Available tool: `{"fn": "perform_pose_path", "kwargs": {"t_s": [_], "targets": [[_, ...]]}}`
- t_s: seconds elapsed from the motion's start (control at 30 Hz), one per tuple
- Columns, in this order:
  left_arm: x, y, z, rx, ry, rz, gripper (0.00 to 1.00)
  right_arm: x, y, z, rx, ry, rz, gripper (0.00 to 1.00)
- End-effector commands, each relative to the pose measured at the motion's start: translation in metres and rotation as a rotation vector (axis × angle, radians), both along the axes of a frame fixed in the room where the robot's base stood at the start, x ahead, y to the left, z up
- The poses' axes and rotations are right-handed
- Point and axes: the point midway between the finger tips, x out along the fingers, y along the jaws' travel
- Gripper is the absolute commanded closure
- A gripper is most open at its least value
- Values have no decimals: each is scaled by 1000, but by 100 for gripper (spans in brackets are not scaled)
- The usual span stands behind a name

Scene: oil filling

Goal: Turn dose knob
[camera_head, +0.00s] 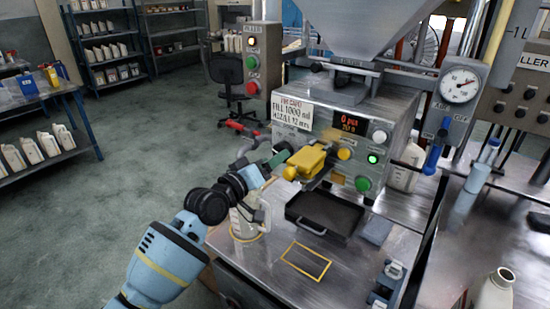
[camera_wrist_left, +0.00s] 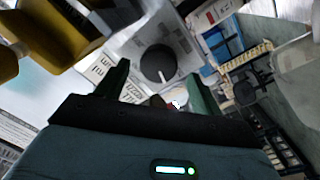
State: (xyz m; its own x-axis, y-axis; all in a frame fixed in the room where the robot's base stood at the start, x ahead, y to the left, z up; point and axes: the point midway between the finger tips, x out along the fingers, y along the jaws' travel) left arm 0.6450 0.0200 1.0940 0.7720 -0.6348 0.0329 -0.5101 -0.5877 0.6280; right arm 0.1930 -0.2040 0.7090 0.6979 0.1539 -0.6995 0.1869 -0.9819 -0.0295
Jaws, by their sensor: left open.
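The dose knob (camera_wrist_left: 158,62) is a round black knob with a white pointer line on a pale panel in the left wrist view. It appears between and beyond the two green fingers of my left gripper (camera_wrist_left: 158,84), which is open with nothing between the fingers. I see no clear contact with the knob. In the head view my left gripper (camera_head: 279,160) is at the left side of the metal filling machine (camera_head: 400,112). I cannot make out the knob there.
A yellow nozzle block (camera_head: 307,160) juts out close to the gripper. Below are a white jug (camera_head: 243,222), a black drip tray (camera_head: 325,212) and a yellow outlined square (camera_head: 305,262) on the bench. A red-and-green button box (camera_head: 252,62) stands behind. Open floor lies to the left.

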Motion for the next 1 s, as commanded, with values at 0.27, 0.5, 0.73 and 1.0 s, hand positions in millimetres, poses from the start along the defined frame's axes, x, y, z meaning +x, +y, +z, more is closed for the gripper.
{"fn": "perform_pose_path", "kwargs": {"t_s": [0.27, 0.5, 0.73, 1.0], "targets": [[-31, 26, 0, 0, -2, 1, 33, 4, -1, 4, -2, -11, 0, 64], [-42, 35, -1, 0, -2, 0, 33, 3, -1, 4, -2, -10, 1, 64], [-43, 35, -1, -1, -1, 0, 33, 3, -1, 4, -3, -10, 0, 64], [-57, 42, -43, 34, 30, 32, 33, 3, -1, 4, -3, -11, 0, 64]]}}
